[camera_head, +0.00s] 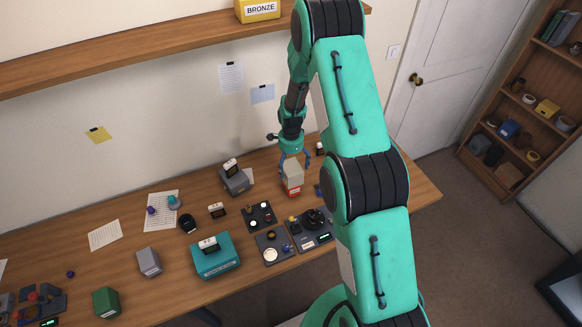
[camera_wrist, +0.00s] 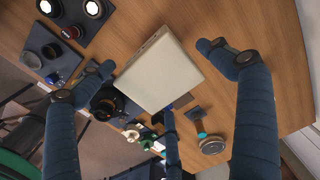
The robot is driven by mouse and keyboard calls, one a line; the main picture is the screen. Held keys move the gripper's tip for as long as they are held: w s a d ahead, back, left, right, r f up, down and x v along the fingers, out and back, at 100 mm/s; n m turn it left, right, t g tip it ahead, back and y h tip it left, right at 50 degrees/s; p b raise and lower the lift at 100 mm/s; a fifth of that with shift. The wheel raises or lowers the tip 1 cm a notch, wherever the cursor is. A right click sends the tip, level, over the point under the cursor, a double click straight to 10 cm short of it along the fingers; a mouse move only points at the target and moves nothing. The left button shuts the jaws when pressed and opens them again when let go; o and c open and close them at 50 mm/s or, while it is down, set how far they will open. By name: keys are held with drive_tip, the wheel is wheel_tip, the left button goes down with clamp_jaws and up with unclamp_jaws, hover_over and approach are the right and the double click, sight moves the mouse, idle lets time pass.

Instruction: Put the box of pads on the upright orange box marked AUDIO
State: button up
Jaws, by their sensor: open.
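A pale box (camera_head: 293,172) stands near the back of the desk, directly below my gripper (camera_head: 295,160). Its front is grey-white above and red-orange with a white patch below; I cannot tell whether this is one box or one box on another. In the wrist view, the pale top of the box (camera_wrist: 160,75) lies between the fingers of my gripper (camera_wrist: 155,58). The fingers are spread wide, with gaps to the box on both sides. No AUDIO marking is readable in either view.
Black device trays (camera_head: 273,248) lie in front of the box. A grey box (camera_head: 234,181) with a sign stands to its left, and a teal box (camera_head: 215,258) stands nearer the front. A yellow box marked BRONZE (camera_head: 258,10) sits on the wall shelf (camera_head: 150,45).

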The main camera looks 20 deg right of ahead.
wheel_tip(320, 180, up, 11)
drive_tip(key=b, duration=0.1)
drive_tip(key=shift+b, duration=0.3)
idle(0.9)
drive_tip(key=s+a+r+n+t, duration=0.1)
drive_tip(key=s+a+r+n, duration=0.3)
drive_tip(key=r, duration=0.6)
drive_tip(key=s+a+r+n+t, duration=0.1)
drive_tip(key=s+r+n, duration=0.1)
drive_tip(key=s+r, duration=0.55)
drive_tip(key=s+a+r+n+t, duration=0.1)
drive_tip(key=s+a+r+n, duration=0.15)
drive_tip(key=r, duration=0.85)
drive_tip(key=s+a+r+n+t, duration=0.1)
drive_tip(key=s+r+n, duration=0.2)
drive_tip(key=s, duration=0.5)
drive_tip(key=s+a+r+n, duration=0.2)
drive_tip(key=s+r+n, duration=0.1)
drive_tip(key=s, duration=0.6)
drive_tip(key=s+a+r+n+t, duration=0.1)
drive_tip(key=s+a+r+n, duration=0.1)
drive_tip(key=s, duration=0.7)
wheel_tip(320, 180, up, 2)
drive_tip(key=shift+a+r+n+t, duration=0.2)
drive_tip(key=shift+r+n+t, duration=0.1)
drive_tip(key=shift+n, duration=0.45)
